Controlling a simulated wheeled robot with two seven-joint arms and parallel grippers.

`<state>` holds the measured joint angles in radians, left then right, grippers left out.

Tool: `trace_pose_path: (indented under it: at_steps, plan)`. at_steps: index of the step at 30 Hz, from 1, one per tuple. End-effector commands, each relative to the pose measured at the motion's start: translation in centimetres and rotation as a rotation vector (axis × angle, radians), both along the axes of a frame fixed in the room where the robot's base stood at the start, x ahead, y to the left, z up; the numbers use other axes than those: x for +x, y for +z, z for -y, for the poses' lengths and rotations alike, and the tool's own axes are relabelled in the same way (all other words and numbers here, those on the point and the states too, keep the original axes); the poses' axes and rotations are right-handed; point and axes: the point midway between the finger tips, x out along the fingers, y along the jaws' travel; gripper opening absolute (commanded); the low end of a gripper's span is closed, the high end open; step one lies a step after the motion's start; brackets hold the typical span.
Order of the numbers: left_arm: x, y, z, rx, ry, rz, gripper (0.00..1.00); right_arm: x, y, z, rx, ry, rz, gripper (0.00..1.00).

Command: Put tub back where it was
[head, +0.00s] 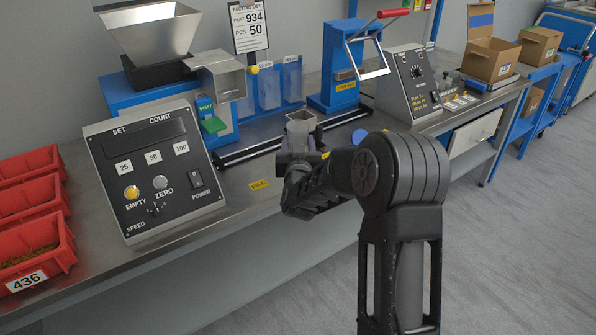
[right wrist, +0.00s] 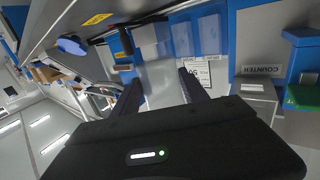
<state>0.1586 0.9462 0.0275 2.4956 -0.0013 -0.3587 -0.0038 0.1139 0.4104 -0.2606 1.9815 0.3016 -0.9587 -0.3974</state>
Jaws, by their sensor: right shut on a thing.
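The tub (head: 300,124) is a small grey open-topped container in the middle of the head view. My right gripper (head: 303,157) is shut on it, and the arm hides its lower part. In the right wrist view the pale grey tub (right wrist: 161,84) sits between the two dark fingers of my right gripper (right wrist: 160,92). I cannot tell whether its base touches the bench. A yellow label (head: 259,184) lies on the bench to the left of the gripper. My left gripper is not in view.
The counter's control box (head: 150,170) stands at left, with red bins (head: 30,215) beyond it. Behind the tub are the counter's metal outlet (head: 221,78), clear blue tubes (head: 270,86) and a blue press (head: 338,70). A sealer box (head: 408,85) stands at right.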

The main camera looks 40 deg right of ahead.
Motion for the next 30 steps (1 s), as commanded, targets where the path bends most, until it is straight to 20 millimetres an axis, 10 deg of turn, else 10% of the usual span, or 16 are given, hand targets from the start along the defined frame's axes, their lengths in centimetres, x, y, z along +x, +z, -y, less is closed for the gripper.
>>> trace_pose_path:
  at_steps: [6, 30]
  plan:
    - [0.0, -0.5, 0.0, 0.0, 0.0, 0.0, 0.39, 0.0, -4.0, 0.0, 0.0, 0.001, -0.004, 0.0]
    - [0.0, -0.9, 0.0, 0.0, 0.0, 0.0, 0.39, 0.0, -8.2, 0.0, -0.001, 0.001, -0.001, 0.0]
